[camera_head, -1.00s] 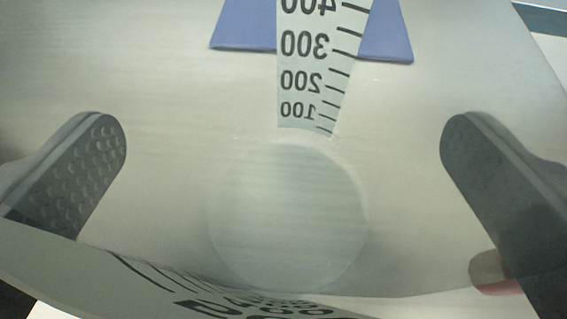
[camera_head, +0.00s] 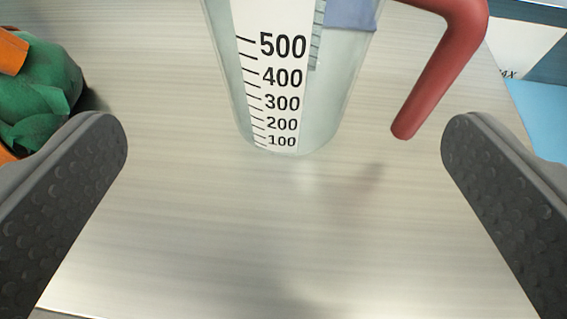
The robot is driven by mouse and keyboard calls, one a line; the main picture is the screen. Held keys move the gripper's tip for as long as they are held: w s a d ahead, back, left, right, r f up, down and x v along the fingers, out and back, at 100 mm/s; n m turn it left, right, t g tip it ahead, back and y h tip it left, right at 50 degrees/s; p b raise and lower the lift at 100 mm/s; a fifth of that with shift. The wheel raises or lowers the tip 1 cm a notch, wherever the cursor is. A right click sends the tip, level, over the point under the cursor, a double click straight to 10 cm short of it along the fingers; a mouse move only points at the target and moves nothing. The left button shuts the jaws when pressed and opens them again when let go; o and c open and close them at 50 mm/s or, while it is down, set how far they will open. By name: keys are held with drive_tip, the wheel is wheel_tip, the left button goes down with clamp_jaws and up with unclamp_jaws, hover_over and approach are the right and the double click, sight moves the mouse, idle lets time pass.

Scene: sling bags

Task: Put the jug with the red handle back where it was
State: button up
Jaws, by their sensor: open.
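The jug (camera_head: 341,85) stands upright on a brushed metal surface (camera_head: 270,230), ahead of my gripper at the top of the view. It is clear, with a white measuring scale reading 100 to 500 near its base. Its red handle (camera_head: 436,75) is on the right side. The jug's upper part is cut off by the frame. My gripper (camera_head: 284,140) is open, its two dark textured fingers wide apart at the left and right. Nothing is held between them.
A green and orange item (camera_head: 38,95) lies at the upper left, close to the left finger. A light blue item (camera_head: 541,110) and a white label are at the right edge.

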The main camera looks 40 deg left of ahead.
drive_tip(key=shift+v, duration=1.05)
drive_tip(key=w+d+r+m+t+h, duration=0.15)
drive_tip(key=w+d+r, duration=0.25)
drive_tip(key=d+r, duration=0.6)
drive_tip(key=w+d+r+m+t+h, duration=0.15)
drive_tip(key=w+d+r, duration=0.35)
drive_tip(key=r, duration=0.8)
drive_tip(key=s+d+r+m+h, duration=0.1)
drive_tip(key=s+d+r, duration=0.3)
drive_tip(key=r, duration=0.3)
drive_tip(key=s+d+r+m+t+h, duration=0.1)
drive_tip(key=s+d+r+m+h, duration=0.1)
drive_tip(key=s+d+r, duration=0.2)
drive_tip(key=s+d+r+m+h, duration=0.1)
drive_tip(key=s+d+r+h, duration=0.1)
drive_tip(key=s+d+r, duration=0.2)
drive_tip(key=d+r, duration=0.3)
drive_tip(key=r, duration=0.5)
drive_tip(key=shift+s+d, duration=0.25)
drive_tip(key=shift+s, duration=0.1)
